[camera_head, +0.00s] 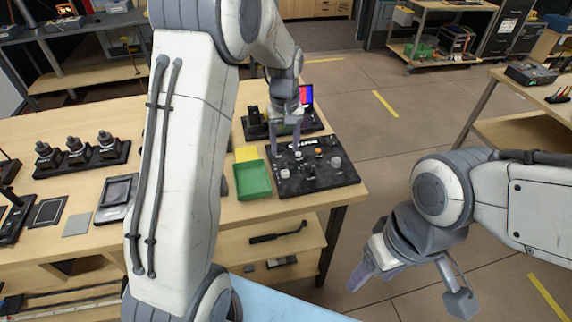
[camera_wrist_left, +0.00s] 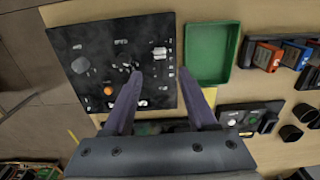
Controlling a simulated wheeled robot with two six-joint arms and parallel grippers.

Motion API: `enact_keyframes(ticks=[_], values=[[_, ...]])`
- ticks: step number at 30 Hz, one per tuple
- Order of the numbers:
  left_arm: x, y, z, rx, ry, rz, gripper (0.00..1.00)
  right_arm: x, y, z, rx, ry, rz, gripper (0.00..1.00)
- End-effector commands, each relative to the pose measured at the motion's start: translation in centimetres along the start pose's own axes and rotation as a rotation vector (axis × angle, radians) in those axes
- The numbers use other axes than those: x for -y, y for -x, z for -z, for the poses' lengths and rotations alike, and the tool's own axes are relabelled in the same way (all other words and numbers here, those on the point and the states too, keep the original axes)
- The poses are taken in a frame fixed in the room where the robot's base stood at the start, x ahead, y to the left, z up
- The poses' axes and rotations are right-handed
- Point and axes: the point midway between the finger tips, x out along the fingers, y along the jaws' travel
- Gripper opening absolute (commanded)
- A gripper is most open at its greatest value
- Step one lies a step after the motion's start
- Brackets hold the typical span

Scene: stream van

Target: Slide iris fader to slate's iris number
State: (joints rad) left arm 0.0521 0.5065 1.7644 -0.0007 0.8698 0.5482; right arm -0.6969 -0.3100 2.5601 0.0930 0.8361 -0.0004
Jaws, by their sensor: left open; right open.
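A black control panel (camera_head: 315,178) with knobs and white markings lies near the table's right end. In the left wrist view the panel (camera_wrist_left: 75,58) shows an orange knob (camera_wrist_left: 109,89), pale knobs and a column of small white marks (camera_wrist_left: 160,52) near its right edge. I cannot clearly make out the iris fader's handle or its number. My left gripper (camera_head: 285,138) is open above the panel's far left part; its fingertips (camera_wrist_left: 162,72) straddle the edge nearest the green tray. Contact cannot be told. My right gripper (camera_head: 375,277) hangs open over the floor. I cannot identify the slate.
A green tray (camera_head: 253,180) stands just left of the panel. A black device with a lit colour screen (camera_head: 306,95) is behind it. Three black joystick-like controls (camera_head: 75,152) sit at the left. A shelf below holds a black tool (camera_head: 278,233).

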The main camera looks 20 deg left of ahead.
Motion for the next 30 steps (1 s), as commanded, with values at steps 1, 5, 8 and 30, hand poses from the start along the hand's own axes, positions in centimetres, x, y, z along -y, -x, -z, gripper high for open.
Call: enact_keyframes(ticks=[1,5,8,30], values=[[0.1,-0.8,-0.2,0.005,-0.001,0.003,0.57,0.0,0.1,0.0,0.000,0.000,0.000,0.64],[0.0,-3.3,-0.2,0.006,-0.003,0.003,0.57,0.0,0.5,0.0,0.000,0.000,0.000,0.64],[0.0,-5.2,-0.3,0.006,-0.004,0.004,0.57,0.1,0.8,0.0,0.000,0.000,0.000,0.64],[0.0,-9.3,-0.2,0.001,-0.006,0.000,0.19,0.1,1.3,0.1,0.000,0.000,0.000,0.64]])
